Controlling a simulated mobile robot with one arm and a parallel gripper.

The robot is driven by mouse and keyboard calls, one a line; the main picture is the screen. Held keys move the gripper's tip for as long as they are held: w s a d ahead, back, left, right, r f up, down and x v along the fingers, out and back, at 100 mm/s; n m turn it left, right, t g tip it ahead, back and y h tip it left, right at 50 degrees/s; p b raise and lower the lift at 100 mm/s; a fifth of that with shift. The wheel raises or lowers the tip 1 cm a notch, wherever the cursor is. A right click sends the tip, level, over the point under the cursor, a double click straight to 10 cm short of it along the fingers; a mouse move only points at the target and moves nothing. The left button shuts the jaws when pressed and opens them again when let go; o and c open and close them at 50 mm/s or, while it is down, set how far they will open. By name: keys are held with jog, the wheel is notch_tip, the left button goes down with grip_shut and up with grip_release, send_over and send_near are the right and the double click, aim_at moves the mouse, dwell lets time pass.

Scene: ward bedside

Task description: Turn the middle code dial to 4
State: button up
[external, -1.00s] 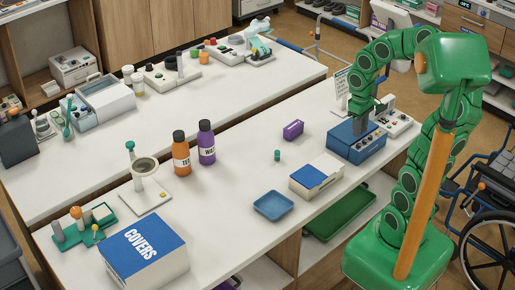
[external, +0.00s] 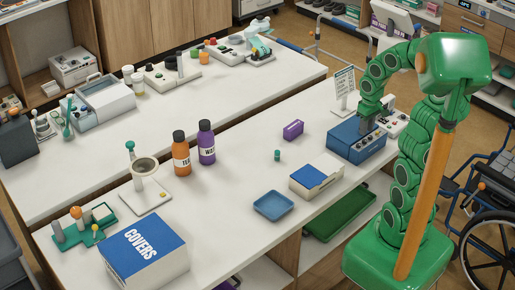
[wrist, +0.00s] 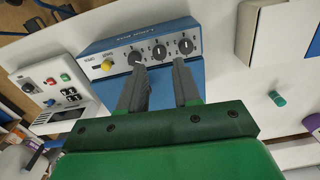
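The blue code box (external: 352,148) stands on the table's right part, below my arm. In the wrist view its pale panel carries three black dials in a row; the middle dial (wrist: 159,51) shows between and beyond my fingertips. The dial settings are too small to read. My gripper (wrist: 160,64) is open and empty, its fingertips close to the panel. The left fingertip lies near the left dial (wrist: 135,57), the right one just below the right dial (wrist: 186,46). I cannot tell whether they touch anything.
A yellow knob (wrist: 107,65) is on the same panel. A white control unit (external: 393,122) stands beside the box, with a sign stand (external: 345,88) behind.

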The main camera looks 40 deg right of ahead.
aim_at(365, 140)
jog(key=shift+f, duration=2.3)
jog(key=shift+c, duration=0.4)
grip_shut()
